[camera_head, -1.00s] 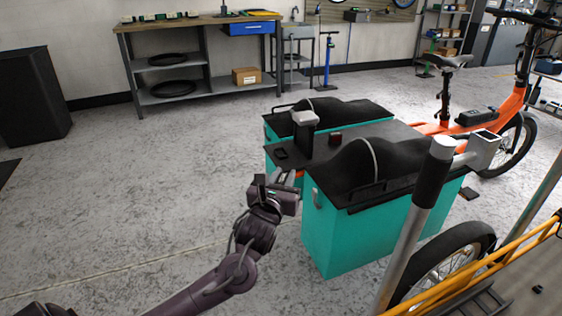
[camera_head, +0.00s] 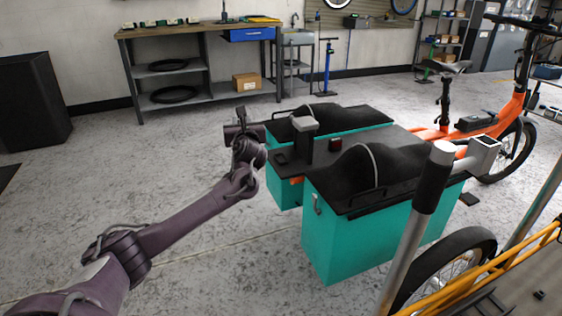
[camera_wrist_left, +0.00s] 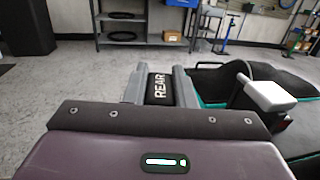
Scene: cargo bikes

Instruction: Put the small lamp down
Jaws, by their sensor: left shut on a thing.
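My left gripper (camera_head: 243,126) is raised beside the left end of the cargo bike's rear rack (camera_head: 320,152), clear of it. In the left wrist view its two grey fingers are shut on a small black block marked "REAR", which I take to be the small lamp (camera_wrist_left: 160,92). The lamp is hard to make out in the head view, and only its labelled side shows in the wrist view. My right gripper is not in view.
A grey-topped block (camera_head: 304,124) and a dark red box (camera_head: 335,144) are on the rack, between teal panniers (camera_head: 355,235) with black covers. The orange bike frame (camera_head: 508,112) is to the right. A workbench (camera_head: 200,28) stands behind. Open floor lies left.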

